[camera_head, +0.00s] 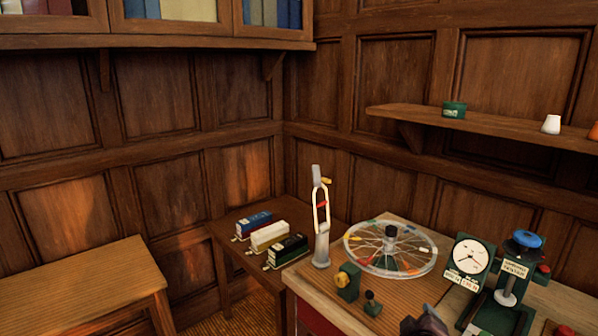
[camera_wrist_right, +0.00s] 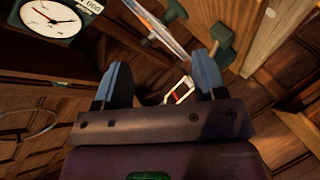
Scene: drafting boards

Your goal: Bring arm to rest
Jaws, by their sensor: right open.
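My right gripper (camera_head: 426,322) shows only in part, as a dark shape at the bottom edge of the head view, in front of the workbench (camera_head: 335,290). In the right wrist view its two blue fingers (camera_wrist_right: 160,72) stand wide apart, with nothing between them. A pale loop with a red piece (camera_wrist_right: 178,92) shows beyond the fingers, well apart from them. My left gripper is in neither view.
The bench holds a spoked wheel (camera_head: 390,250), an upright stand (camera_head: 321,220), a green dial gauge (camera_head: 470,262) and a blue-topped device (camera_head: 522,245). Several boxes (camera_head: 270,235) sit on a low side table. A wall shelf (camera_head: 480,122) is behind. A wooden table (camera_head: 80,280) stands left.

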